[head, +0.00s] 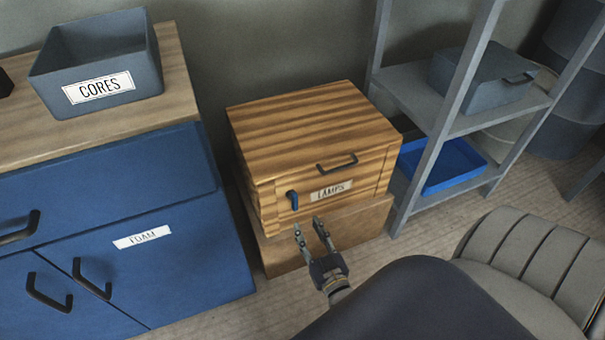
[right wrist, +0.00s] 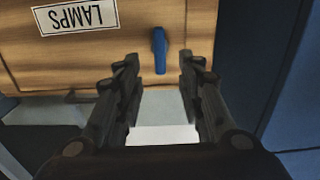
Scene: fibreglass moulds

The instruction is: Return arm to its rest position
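My right gripper (head: 312,232) is open and empty in front of the wooden box labelled LAMPS (head: 312,140). Its two fingers are apart, and nothing is between them. In the right wrist view the open right gripper (right wrist: 158,75) points at the box front, with the blue latch handle (right wrist: 160,50) beyond the fingertips, roughly between them. The blue handle (head: 292,199) hangs at the lower left of the box front in the head view. The box looks closed. My left gripper is in neither view.
A blue cabinet (head: 180,275) labelled FOAM stands at the left, with a grey CORES bin (head: 100,65) on its wooden top. A grey shelf rack (head: 410,85) with a blue tray (head: 440,165) stands at the right. A ribbed grey object (head: 530,255) is at the lower right.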

